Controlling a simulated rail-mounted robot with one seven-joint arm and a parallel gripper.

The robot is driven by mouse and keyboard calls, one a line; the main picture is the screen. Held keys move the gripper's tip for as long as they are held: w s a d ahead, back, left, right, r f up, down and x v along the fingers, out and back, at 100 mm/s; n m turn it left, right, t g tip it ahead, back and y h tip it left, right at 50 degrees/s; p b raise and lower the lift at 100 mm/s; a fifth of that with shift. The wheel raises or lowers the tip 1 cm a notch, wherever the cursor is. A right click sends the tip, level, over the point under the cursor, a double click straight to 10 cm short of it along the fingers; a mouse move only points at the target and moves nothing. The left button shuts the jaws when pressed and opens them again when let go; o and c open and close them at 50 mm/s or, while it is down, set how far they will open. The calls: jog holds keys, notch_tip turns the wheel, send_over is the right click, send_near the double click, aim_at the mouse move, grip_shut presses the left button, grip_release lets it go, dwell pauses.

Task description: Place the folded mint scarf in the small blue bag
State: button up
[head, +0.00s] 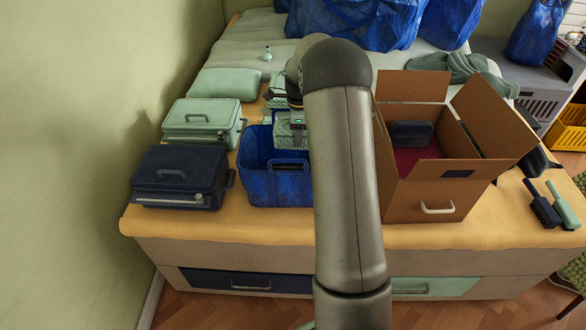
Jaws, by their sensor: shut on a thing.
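The small blue bag (272,188) stands open on the bed, left of my arm. Its right side is hidden behind my arm. My gripper (294,116) is over the bag's right part, partly hidden by my arm. It is shut on the folded mint scarf (289,135), a pale green patterned piece hanging at the bag's opening. I cannot tell whether its lower edge is below the bag's rim or touching the bag. The fingertips do not show clearly.
Left of the bag stand a navy case (180,178) and a mint case (203,122). To the right is an open cardboard box (430,197) with raised flaps. Behind are a mint cushion (222,85), large blue bags (355,22) and a crumpled green cloth (460,66).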

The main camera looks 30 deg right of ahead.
notch_tip(320, 180, down, 8)
jog(key=shift+f, duration=0.25)
jog(key=o, duration=1)
jog(key=shift+r, duration=0.15)
